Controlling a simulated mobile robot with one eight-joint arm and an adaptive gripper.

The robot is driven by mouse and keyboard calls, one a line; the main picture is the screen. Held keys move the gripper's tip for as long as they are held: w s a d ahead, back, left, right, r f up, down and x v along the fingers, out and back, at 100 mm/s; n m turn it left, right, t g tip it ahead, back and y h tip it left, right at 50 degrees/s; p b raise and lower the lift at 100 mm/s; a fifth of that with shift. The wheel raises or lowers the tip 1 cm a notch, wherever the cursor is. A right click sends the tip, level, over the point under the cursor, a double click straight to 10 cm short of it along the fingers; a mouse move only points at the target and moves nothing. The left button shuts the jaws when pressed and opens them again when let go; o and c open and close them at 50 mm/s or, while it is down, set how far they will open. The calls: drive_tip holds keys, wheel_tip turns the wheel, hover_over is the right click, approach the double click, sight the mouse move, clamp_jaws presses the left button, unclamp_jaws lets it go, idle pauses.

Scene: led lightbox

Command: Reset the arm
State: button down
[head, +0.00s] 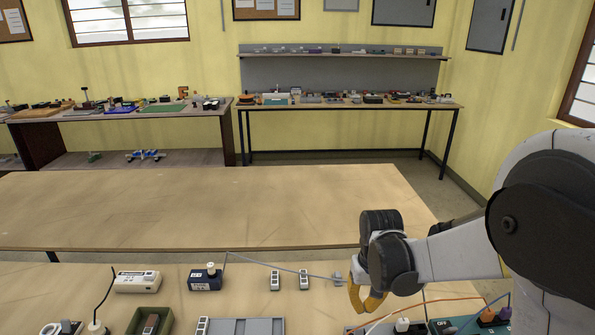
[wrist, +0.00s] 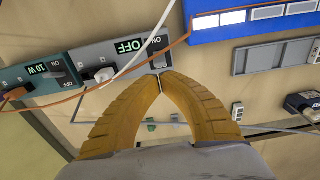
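My gripper (head: 357,296) hangs low over the right part of the near bench, in front of my arm. In the wrist view its two yellow fingers (wrist: 160,80) curve together and their tips meet, with no object visible between them. The tips appear close to the front edge of a grey box (wrist: 125,58) with an OFF label and a small lever; I cannot tell whether they touch it. A blue box with white panels (wrist: 235,20) lies beyond.
A white wire (wrist: 150,45) and an orange wire (wrist: 60,102) cross near my fingers. On the near bench are a white power unit (head: 137,282), a dark blue box (head: 206,279) with a grey lead, and small grey blocks (head: 275,280). The middle bench (head: 200,208) is bare.

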drive_tip(key=s+r+t+b, duration=0.2)
drive_tip(key=s+r, duration=0.3)
drive_tip(key=s, duration=0.3)
drive_tip(key=s+r+t+b, duration=0.2)
drive_tip(key=s+r+t, duration=0.2)
drive_tip(key=s+r, duration=0.2)
drive_tip(key=shift+s+t, duration=0.4)
drive_tip(key=shift+s, duration=0.45)
drive_tip(key=shift+f, duration=0.1)
idle(0.6)
